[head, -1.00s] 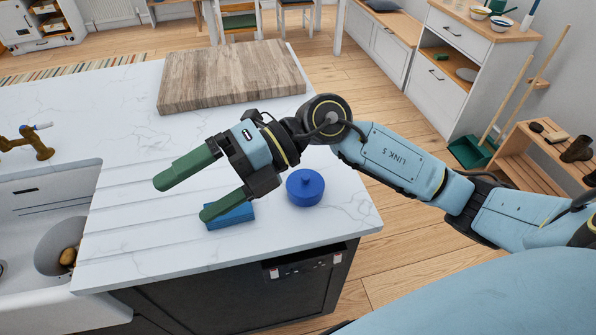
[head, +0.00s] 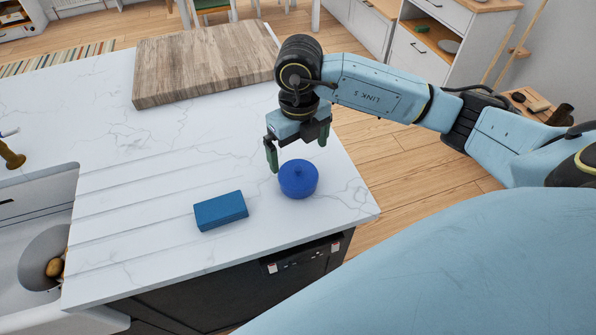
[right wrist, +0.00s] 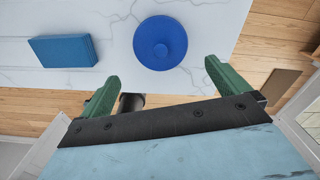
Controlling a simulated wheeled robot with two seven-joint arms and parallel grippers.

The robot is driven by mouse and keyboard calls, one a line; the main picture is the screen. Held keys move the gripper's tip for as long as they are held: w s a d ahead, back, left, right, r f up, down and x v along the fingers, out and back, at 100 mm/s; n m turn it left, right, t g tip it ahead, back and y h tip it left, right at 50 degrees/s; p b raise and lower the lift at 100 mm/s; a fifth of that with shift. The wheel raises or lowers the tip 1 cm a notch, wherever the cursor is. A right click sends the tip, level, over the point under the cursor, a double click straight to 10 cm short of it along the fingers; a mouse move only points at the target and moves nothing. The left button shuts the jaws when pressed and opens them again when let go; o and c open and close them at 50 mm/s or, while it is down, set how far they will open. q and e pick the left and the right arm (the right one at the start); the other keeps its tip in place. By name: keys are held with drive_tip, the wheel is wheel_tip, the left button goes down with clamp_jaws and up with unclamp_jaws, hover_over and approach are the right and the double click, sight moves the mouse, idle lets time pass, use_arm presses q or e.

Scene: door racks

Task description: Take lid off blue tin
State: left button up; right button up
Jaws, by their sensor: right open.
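The blue tin (head: 298,183) stands upright on the white marble counter, near its right corner. Its round lid (head: 298,172) with a small knob is on top. In the right wrist view the lid (right wrist: 160,43) shows from above, beyond the fingertips and between their lines. My right gripper (head: 297,156) is open and empty, with green fingers pointing down just behind the tin. It also shows in the right wrist view (right wrist: 158,80), its two fingers wide apart. No contact with the tin is visible. My left gripper is not in view.
A blue block (head: 221,210) lies on the counter left of the tin. A wooden board (head: 205,62) lies at the back. A sink (head: 45,225) is at the left. The counter (head: 140,165) between board and block is clear; its edge is close right of the tin.

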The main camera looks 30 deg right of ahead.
sight(299, 168)
drive_tip(key=shift+w+d+f+p, duration=0.1)
drive_tip(key=shift+w+f+p, duration=0.1)
drive_tip(key=shift+f, duration=1.45)
drive_tip(key=shift+w+d+f+p, duration=0.1)
drive_tip(key=shift+f+p, duration=0.1)
drive_tip(key=shift+f, duration=1.45)
drive_tip(key=shift+s, duration=0.1)
drive_tip(key=c, duration=0.9)
